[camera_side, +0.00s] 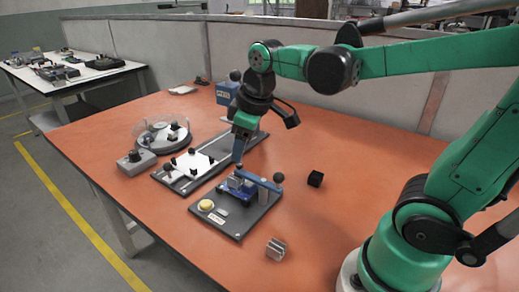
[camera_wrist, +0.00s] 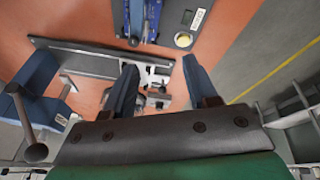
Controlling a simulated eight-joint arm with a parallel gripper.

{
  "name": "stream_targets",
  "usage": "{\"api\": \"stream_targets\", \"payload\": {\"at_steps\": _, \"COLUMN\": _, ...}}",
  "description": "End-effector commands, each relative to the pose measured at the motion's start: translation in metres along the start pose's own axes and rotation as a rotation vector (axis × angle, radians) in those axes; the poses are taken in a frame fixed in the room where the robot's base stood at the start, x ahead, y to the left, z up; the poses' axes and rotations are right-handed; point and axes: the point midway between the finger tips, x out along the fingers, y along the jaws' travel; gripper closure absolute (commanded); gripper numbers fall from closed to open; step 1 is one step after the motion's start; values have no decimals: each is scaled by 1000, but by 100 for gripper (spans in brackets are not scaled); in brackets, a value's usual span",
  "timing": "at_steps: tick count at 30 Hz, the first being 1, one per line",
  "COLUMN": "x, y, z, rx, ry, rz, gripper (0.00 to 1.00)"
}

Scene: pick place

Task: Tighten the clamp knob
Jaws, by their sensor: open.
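A clamp fixture on a dark base plate (camera_side: 222,222) sits near the middle front of the orange table. It has a blue clamp body (camera_side: 236,187) and a blue bar ending in a dark ball knob (camera_side: 279,177). In the wrist view the blue clamp (camera_wrist: 141,18) shows at the top, with a small dark knob (camera_wrist: 133,41) at its near end; I cannot tell which knob is the clamp knob. My gripper (camera_side: 238,160) points down just behind the clamp in the side view. In the wrist view its blue fingers (camera_wrist: 163,72) are apart, with nothing held between them.
A plate with a rail and white panel (camera_side: 178,172) lies left of the clamp. A round dial fixture (camera_side: 160,139) and a grey box (camera_side: 136,163) stand farther left. A blue box (camera_side: 227,93) stands behind.

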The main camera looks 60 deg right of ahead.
Motion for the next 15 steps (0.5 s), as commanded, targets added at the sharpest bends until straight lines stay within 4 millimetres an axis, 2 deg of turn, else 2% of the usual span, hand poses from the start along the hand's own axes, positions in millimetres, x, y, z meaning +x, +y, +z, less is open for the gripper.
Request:
{"api": "stream_targets", "payload": {"at_steps": 3, "x": 9, "y": 21, "z": -13, "rx": -152, "ry": -112, "rz": -57, "gripper": 48}}
{"api": "stream_targets", "payload": {"at_steps": 7, "x": 21, "y": 37, "z": -19, "rx": -292, "ry": -199, "rz": -130, "gripper": 48}}
{"api": "stream_targets", "payload": {"at_steps": 15, "x": 37, "y": 48, "z": -20, "rx": -409, "ry": -259, "rz": -203, "gripper": 48}}
